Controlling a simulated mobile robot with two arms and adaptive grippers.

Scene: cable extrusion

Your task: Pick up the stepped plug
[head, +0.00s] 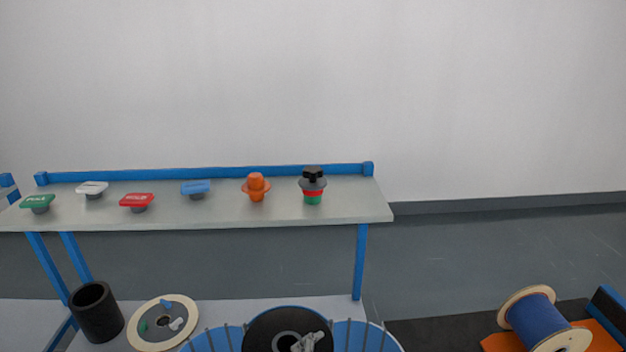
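Several small plug-like parts stand in a row on a grey shelf with a blue back rail (290,212) in the head view. An orange part (256,188) with a rounded, stepped top stands right of centre. To its right is a stacked part (313,186) with a black knob, grey flange, red band and green base. Both look stepped; I cannot tell for sure which is the stepped plug. Both stand upright with clear space around them. Neither of my grippers is in view.
Left on the shelf are green (38,202), white (92,189), red (136,201) and blue (196,188) flat-topped parts. Below stand a black cylinder (97,312), a disc with small pieces (163,322) and a blue round object (370,337). A blue spool (540,318) lies lower right.

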